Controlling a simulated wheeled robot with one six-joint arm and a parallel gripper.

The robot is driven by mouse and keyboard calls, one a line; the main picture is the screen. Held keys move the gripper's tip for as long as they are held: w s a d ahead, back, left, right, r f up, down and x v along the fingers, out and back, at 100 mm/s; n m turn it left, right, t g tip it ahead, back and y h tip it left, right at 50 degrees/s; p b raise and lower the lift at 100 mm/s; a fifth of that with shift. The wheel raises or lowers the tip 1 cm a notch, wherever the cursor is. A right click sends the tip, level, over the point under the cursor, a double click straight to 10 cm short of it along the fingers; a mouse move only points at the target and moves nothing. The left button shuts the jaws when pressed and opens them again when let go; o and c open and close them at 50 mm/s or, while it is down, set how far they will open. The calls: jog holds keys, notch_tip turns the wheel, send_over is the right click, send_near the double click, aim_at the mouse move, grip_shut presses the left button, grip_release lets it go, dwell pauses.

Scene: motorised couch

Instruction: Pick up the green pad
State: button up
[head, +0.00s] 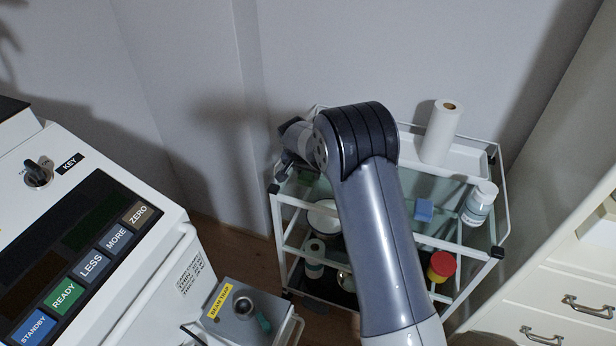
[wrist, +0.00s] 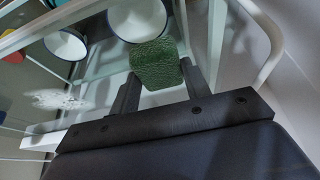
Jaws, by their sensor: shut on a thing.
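The green pad (wrist: 157,62) shows in the wrist view as a dark green, textured block between the two fingers of my gripper (wrist: 160,82). The fingers are shut on it, one on each side. In the head view my gripper (head: 287,165) is at the back left corner of the white trolley (head: 279,222), and a bit of dark green (head: 307,178) shows just below it. The arm hides most of that spot. I cannot tell whether the pad touches the glass shelf.
On the trolley are a white paper roll (head: 441,132), a white bottle (head: 479,203), a blue block (head: 424,210) and a white bowl (head: 323,216). A red-lidded yellow jar (head: 440,266) is lower down. The wall is close behind; white drawers (head: 562,285) stand right.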

aim_at(307, 174)
jog(key=shift+c, duration=0.6)
jog(key=shift+r, duration=0.2)
notch_tip(307, 174, up, 10)
jog(key=shift+f+b, duration=0.2)
jog(key=shift+b, duration=0.2)
jog(key=o, duration=0.4)
jog(key=c, duration=0.3)
